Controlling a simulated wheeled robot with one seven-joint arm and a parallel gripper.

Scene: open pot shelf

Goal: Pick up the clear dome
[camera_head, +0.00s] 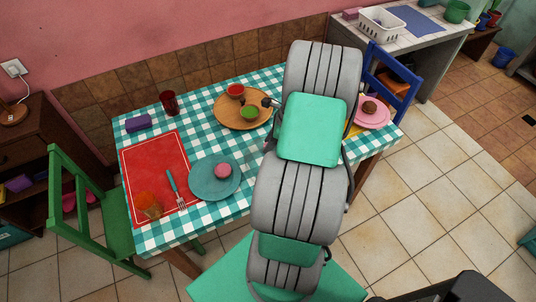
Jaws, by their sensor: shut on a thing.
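I cannot make out the clear dome. My grey and green arm reaches over the right part of the table and covers much of it. Small dark parts of my gripper (268,102) show at the arm's left edge, by the right rim of the round wooden board (223,118). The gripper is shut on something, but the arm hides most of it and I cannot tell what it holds. A red bowl (235,90) and a green bowl (249,113) are on the board. A brown cake (369,107) sits on a pink plate (381,119) to the right of my arm.
The checkered table (205,143) also bears a teal plate (206,186) with a pink cake (222,170), a red mat (138,172), a fork (175,188), an orange glass (148,204) and a dark red cup (169,102). A green chair (75,220) and a blue chair (402,75) flank it.

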